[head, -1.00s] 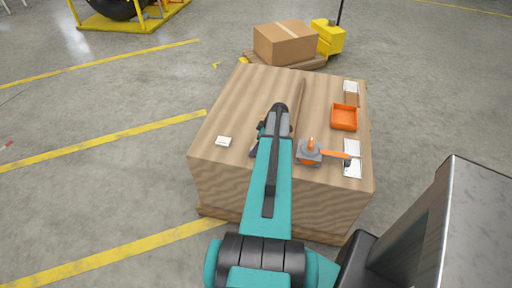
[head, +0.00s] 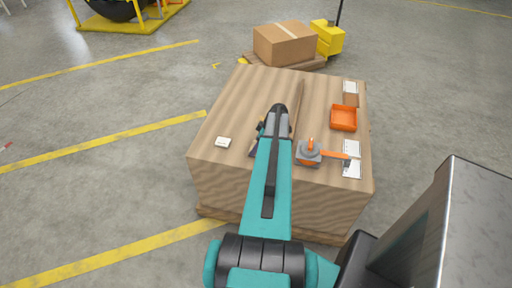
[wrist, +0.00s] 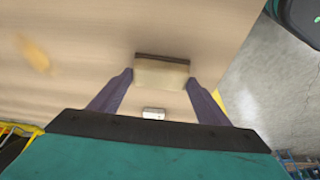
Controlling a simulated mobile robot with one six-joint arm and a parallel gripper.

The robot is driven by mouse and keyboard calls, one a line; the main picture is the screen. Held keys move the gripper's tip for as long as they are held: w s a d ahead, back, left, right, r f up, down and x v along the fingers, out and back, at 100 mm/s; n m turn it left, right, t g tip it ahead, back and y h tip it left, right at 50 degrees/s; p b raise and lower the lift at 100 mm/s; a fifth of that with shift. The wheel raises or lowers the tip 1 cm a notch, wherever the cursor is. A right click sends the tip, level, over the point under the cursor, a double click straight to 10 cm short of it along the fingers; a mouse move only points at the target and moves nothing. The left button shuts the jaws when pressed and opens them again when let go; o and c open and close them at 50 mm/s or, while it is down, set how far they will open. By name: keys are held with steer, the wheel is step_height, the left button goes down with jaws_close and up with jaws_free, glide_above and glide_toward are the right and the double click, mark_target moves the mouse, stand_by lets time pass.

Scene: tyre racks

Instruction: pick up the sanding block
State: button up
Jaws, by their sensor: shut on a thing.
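The sanding block (wrist: 162,74) is a tan block with a dark brown strip along its far edge, seen in the wrist view. My gripper (wrist: 160,76) has its two dark fingers on either side of the block and is shut on it. I cannot tell how far the sanding block is from the surface.
A small white item (head: 223,142) lies at the left. An orange tray (head: 344,118), a grey and orange tool (head: 309,153) and white papers (head: 352,168) lie at the right. A cardboard box (head: 285,43) stands beyond. The surface's far left is clear.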

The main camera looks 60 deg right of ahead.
steer(key=shift+r, duration=0.15)
step_height(320, 180, up, 10)
steer(key=b, duration=0.2)
steer(key=shift+b, duration=0.35)
stand_by(0.6)
